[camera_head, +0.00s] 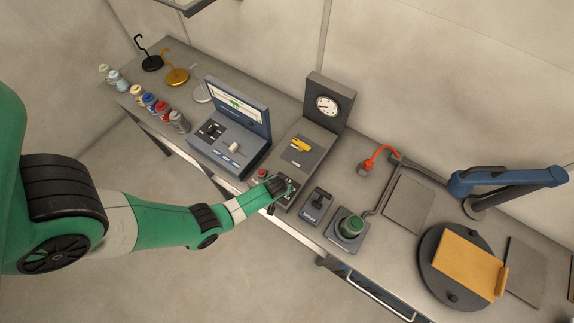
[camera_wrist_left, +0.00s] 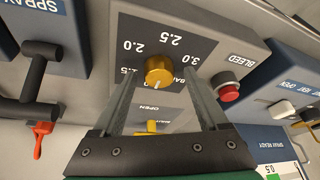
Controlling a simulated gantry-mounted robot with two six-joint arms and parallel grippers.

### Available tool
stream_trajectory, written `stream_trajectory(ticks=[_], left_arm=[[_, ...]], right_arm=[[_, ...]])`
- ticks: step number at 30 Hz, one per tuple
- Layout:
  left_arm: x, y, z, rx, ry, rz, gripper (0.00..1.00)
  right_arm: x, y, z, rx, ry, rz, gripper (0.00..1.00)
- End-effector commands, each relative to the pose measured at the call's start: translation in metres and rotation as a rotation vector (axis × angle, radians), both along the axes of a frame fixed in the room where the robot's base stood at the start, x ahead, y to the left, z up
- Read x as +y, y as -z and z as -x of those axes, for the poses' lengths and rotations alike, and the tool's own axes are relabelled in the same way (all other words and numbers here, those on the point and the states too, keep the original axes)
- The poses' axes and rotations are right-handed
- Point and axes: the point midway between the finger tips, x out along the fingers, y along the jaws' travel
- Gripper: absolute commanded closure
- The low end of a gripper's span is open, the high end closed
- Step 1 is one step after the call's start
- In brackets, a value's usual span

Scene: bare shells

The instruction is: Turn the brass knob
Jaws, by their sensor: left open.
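The brass knob (camera_wrist_left: 158,70) sits on a dark dial plate (camera_wrist_left: 195,46) with the marks 2.0, 2.5 and 3.0 legible. A pale line shows on the knob's face, toward the bottom of the wrist picture. My left gripper (camera_wrist_left: 160,84) is open, its two fingers on either side of the knob with visible gaps. I cannot tell whether the fingertips reach its full depth. In the head view my left gripper (camera_head: 284,187) is at the front of the gauge unit (camera_head: 312,133) and hides the knob. My right gripper is not in view.
A red BLEED button (camera_wrist_left: 228,91) stands close right of the knob in the wrist view. A yellow lever (camera_head: 301,144) lies behind the gripper.

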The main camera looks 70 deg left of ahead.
Motion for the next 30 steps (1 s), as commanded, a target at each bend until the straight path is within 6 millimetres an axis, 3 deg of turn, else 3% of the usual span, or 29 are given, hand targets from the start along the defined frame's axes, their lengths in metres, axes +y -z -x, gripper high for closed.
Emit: stream_trajectory(ticks=[8, 20, 30], left_arm=[[0.0001, 0.0002, -0.0005, 0.0, 0.001, 0.0, 0.26], [0.0, 0.0002, -0.0006, 0.0, 0.001, 0.0, 0.98], [0.0003, -0.0002, -0.0004, -0.001, 0.024, 0.0, 1.0]], right_arm=[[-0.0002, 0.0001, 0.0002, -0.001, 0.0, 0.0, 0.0], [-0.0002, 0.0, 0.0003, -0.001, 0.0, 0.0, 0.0], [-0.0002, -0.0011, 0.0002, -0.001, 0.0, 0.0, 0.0]])
